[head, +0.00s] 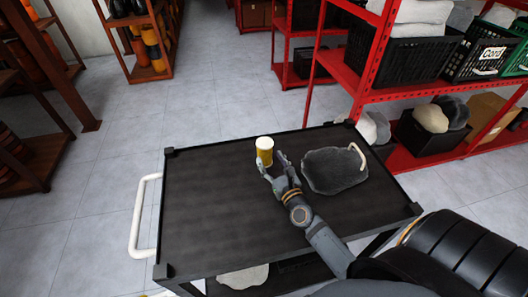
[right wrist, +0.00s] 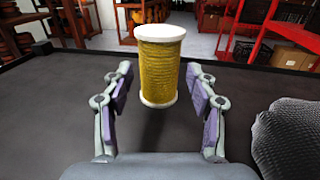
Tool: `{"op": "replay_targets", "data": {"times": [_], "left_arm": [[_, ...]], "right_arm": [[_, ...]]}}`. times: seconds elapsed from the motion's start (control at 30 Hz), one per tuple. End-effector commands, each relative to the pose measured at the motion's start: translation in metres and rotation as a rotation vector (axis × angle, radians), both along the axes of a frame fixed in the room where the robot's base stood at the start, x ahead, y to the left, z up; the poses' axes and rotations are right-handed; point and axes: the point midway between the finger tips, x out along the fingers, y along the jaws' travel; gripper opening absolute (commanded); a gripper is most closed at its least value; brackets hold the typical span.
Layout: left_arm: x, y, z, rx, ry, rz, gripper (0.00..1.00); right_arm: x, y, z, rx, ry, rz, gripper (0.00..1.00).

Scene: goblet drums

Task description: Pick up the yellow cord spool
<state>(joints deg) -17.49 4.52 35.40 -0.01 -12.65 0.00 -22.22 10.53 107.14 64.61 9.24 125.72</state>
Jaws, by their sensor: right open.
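The yellow cord spool (head: 264,153) has white end discs and stands upright on the black cart top (head: 210,215), near its far edge. In the right wrist view the spool (right wrist: 159,68) stands in the middle, just beyond and partly between the fingers. My right gripper (head: 275,168) is open around the near side of the spool. In the right wrist view the gripper (right wrist: 160,95) has a finger on each side, with gaps between the pads and the spool. My left gripper is not in view.
A white cart handle (head: 143,215) is at left. Red shelves (head: 390,95) with crates stand behind at right. The cart's left half is clear.

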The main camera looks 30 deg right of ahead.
Motion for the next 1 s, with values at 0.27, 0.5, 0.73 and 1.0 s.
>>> {"op": "replay_targets", "data": {"times": [0.27,0.5,0.73,1.0], "left_arm": [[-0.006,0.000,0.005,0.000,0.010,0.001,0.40],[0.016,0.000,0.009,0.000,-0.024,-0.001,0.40],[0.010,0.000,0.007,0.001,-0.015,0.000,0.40],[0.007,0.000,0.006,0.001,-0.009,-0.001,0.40]], "right_arm": [[0.036,-0.002,0.001,-0.002,0.000,0.001,0.58],[0.058,-0.004,0.003,-0.002,-0.002,0.002,0.58],[0.088,-0.006,0.002,-0.003,-0.001,0.002,0.58],[0.089,-0.006,0.002,-0.003,0.000,0.003,0.52]]}}
